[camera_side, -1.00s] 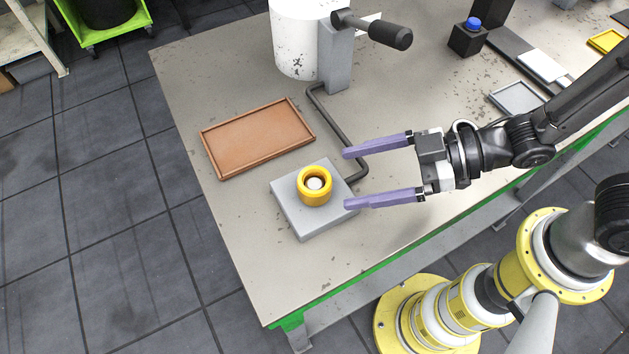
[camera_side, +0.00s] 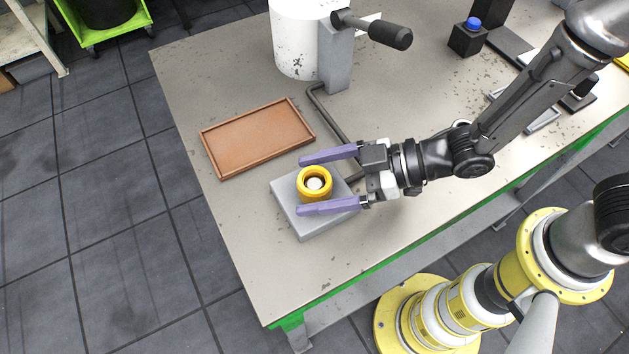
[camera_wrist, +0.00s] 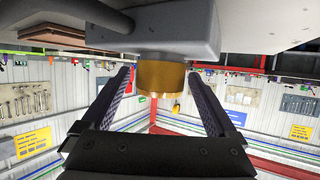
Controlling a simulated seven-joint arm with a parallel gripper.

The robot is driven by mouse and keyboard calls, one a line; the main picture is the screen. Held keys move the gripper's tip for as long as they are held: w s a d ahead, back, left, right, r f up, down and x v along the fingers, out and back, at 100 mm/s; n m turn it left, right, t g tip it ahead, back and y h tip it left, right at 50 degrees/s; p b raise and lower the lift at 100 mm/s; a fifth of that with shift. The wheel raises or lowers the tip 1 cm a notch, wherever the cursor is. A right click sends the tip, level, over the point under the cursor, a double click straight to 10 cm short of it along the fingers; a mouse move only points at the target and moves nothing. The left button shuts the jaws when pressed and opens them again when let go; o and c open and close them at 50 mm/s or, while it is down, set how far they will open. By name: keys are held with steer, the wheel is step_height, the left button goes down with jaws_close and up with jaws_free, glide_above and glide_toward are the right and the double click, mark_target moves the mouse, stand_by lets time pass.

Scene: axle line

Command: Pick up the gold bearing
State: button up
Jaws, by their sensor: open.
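The gold bearing (camera_side: 315,177) is a short ring around a pale post in its middle. It sits on a grey square block (camera_side: 305,228) near the table's left front part. In the wrist view the bearing (camera_wrist: 162,78) shows between the two fingers, against the grey block (camera_wrist: 150,35). My gripper (camera_side: 299,187) is open, with its purple fingers on either side of the bearing in the side view. The near finger hides part of the bearing's lower edge and of the block. I cannot tell whether either finger touches the bearing.
An empty brown tray (camera_side: 212,159) lies behind and left of the block. A bent grey rod (camera_side: 333,122) runs from the white cylindrical machine (camera_side: 292,42) toward the block. A black box with a blue button (camera_side: 467,40) stands at the back. The table's front left is bare.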

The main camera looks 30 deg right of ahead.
jaws_close()
stand_by(0.3)
steer(key=shift+r, duration=0.1)
steer(key=shift+r, duration=0.5)
step_height(320, 180, up, 2)
steer(key=shift+r, duration=0.2)
steer(key=s+d+r, duration=0.9)
steer(key=d, duration=0.1)
steer(key=shift+d+r, duration=0.25)
steer(key=shift+d, duration=0.1)
